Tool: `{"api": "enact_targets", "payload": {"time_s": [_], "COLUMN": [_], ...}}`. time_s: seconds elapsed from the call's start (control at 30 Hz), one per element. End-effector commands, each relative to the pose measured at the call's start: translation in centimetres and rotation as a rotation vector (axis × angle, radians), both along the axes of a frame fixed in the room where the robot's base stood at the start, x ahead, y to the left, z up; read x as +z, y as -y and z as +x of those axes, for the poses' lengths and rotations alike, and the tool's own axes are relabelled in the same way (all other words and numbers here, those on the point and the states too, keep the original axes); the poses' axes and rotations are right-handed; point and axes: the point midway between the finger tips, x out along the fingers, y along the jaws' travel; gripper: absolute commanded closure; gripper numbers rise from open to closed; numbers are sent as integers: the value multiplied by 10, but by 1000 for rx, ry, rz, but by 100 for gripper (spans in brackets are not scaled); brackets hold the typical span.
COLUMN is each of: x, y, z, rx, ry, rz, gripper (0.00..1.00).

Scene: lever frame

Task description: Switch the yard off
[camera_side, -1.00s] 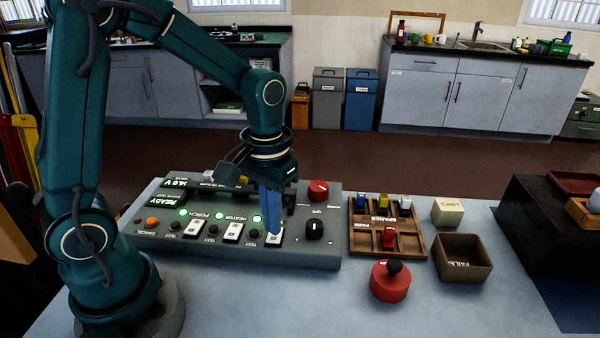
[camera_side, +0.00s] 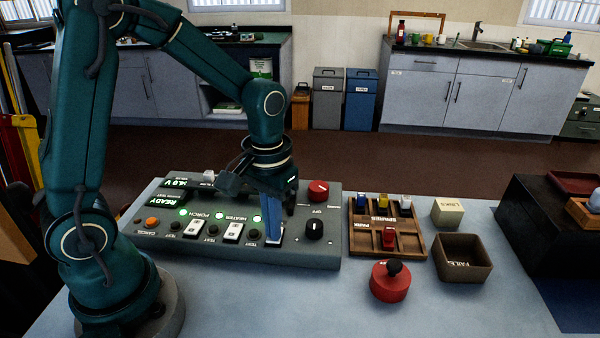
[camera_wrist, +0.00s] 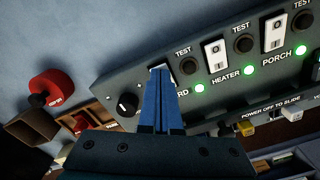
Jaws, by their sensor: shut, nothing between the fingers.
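The grey control panel (camera_side: 312,259) stands on the bench with a row of white rocker switches. My gripper (camera_side: 273,241) is shut and empty, its blue fingers pointing down at the yard switch at the row's right end. In the wrist view the fingertips (camera_wrist: 160,72) cover most of that switch and part of its label, leaving "RD" readable. Its rocker position is hidden, and I cannot tell whether the tips touch it. The yard light (camera_wrist: 199,88) glows green. The heater switch (camera_wrist: 214,52) and porch switch (camera_wrist: 275,32) are clear of the fingers, with green lights lit.
A black knob (camera_side: 314,230) and a red knob (camera_side: 318,190) are on the panel right of my gripper. Black test buttons sit between the switches. A wooden spares tray (camera_side: 413,243), a red round object (camera_side: 389,282) and a brown bin (camera_side: 462,258) stand farther right.

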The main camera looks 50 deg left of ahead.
Motion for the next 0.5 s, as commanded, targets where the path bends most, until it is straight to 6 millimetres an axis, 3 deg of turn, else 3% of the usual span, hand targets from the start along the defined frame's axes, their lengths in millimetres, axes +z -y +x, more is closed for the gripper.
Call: {"api": "enact_targets", "payload": {"time_s": [0.5], "x": [1], "y": [0], "z": [1], "rx": [0], "ry": [3], "rz": [1], "gripper": [100]}}
